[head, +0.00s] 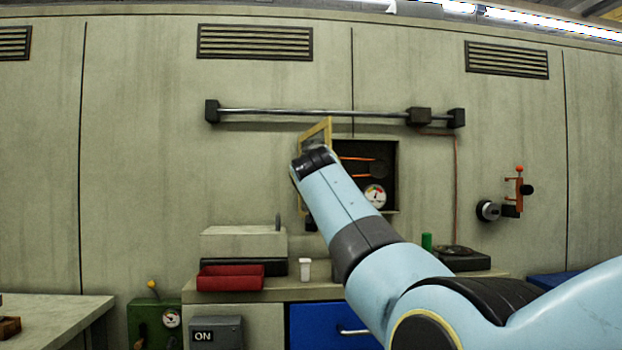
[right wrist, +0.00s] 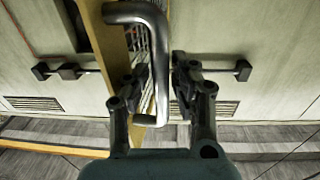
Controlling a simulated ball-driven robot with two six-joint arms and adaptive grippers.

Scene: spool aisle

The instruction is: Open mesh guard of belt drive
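The mesh guard (head: 316,133) has a yellow frame and stands swung out at the left edge of the dark belt drive recess (head: 390,160). Orange belt strands (head: 357,158) show inside. My right arm covers the guard's lower part in the head view. In the right wrist view the guard's yellow edge (right wrist: 112,48) and bent metal handle (right wrist: 161,85) are close up. My right gripper (right wrist: 160,73) has its fingers apart, one on each side of the handle bar, with a small gap visible. My left gripper is out of view.
A metal rail (head: 320,113) runs above the recess. A gauge (head: 375,195) sits in its lower part. Below are a red tray (head: 230,279), a white cup (head: 304,269) and a green cylinder (head: 427,242) on the counter. An orange fixture (head: 520,190) projects from the wall at right.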

